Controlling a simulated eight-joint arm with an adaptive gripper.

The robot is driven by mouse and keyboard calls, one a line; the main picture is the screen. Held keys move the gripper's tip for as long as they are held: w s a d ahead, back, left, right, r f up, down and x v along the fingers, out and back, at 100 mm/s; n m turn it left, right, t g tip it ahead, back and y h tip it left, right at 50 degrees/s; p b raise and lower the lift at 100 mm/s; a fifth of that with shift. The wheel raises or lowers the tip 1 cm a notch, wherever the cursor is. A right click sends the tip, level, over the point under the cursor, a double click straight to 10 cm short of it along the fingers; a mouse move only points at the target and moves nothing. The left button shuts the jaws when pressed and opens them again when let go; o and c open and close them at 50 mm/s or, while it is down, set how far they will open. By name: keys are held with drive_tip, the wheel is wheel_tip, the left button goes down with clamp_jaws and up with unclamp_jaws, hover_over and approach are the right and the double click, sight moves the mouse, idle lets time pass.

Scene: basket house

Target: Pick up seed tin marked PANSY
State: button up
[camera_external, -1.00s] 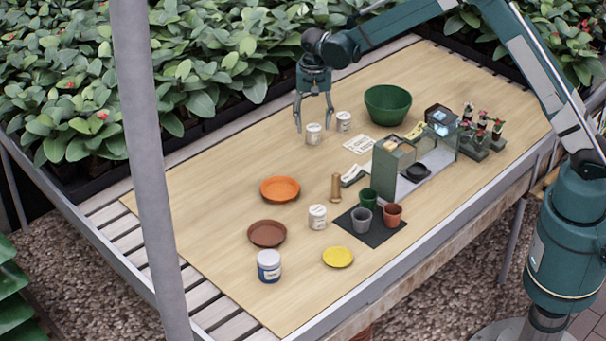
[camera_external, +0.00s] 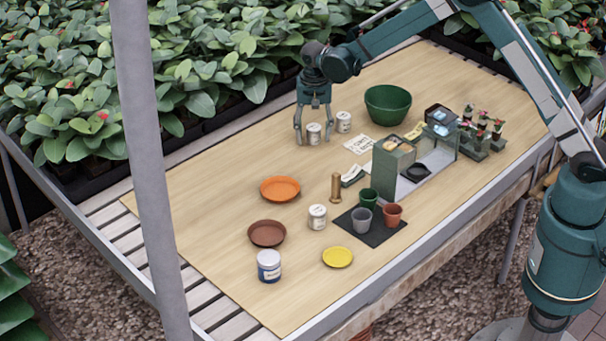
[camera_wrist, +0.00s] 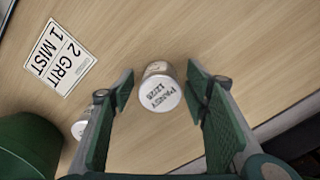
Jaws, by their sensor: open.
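The seed tin marked PANSY (camera_wrist: 160,90) is small, pale and cylindrical, with lettering on its lid. In the wrist view it stands between my two fingers, with wood showing on both sides of it. In the external view this white tin (camera_external: 314,134) is near the back edge of the table, between my fingertips and partly behind them. My gripper (camera_external: 313,139) is open and points down around the tin. It also shows in the wrist view (camera_wrist: 161,86), and neither finger clearly touches the tin.
A second white tin (camera_external: 344,122) stands close to the right; the left finger partly hides it in the wrist view (camera_wrist: 80,129). A third tin (camera_external: 317,217) stands nearer the front.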

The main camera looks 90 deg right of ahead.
sight(313, 127)
drive_tip(key=c, duration=1)
drive_tip(key=shift+r+p, duration=0.85)
drive_tip(key=shift+r, duration=4.15)
